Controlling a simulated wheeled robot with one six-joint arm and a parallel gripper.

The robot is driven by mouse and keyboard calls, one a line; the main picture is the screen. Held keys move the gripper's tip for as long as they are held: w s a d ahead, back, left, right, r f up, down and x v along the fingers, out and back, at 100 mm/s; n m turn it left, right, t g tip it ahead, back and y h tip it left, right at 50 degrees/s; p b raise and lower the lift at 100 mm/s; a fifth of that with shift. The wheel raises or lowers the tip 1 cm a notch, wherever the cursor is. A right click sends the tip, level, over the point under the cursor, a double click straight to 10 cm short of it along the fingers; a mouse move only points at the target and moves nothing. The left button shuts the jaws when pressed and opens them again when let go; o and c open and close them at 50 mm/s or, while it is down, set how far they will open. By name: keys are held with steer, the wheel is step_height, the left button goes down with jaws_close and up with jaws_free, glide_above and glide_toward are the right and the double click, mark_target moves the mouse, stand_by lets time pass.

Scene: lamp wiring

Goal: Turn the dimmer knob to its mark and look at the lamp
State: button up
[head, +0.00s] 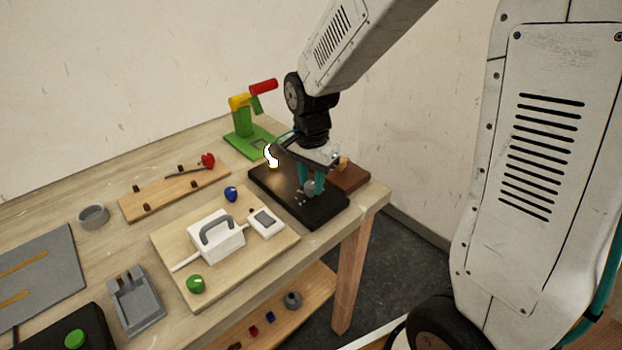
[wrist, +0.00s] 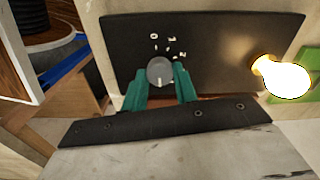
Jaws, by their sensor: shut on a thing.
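The dimmer knob (wrist: 160,70) is a round grey knob on a black panel (wrist: 215,42), with white marks 0, 1 and 2 beside it. A short pale line shows on the knob; which mark it lines up with is hard to tell. My gripper (wrist: 161,78) has its teal fingers on both sides of the knob, shut on it. In the head view my gripper (head: 312,184) comes down over the panel (head: 270,185), and the knob (head: 309,187) is partly hidden. The lamp bulb (wrist: 286,78) glows bright white at the panel's end; it also glows in the head view (head: 271,156).
A green stand (head: 243,140) with a red and yellow top stands behind the panel. A brown block (head: 350,178) lies right of it. A wooden board (head: 185,285) with a white handled box (head: 216,240) lies in front left. The table's right edge is close.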

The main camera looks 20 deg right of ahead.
mark_target(311, 184)
steer(key=shift+m, duration=0.9)
steer(key=o, duration=1)
steer(key=shift+c, duration=0.2)
step_height(311, 184, up, 8)
steer(key=shift+f, duration=0.1)
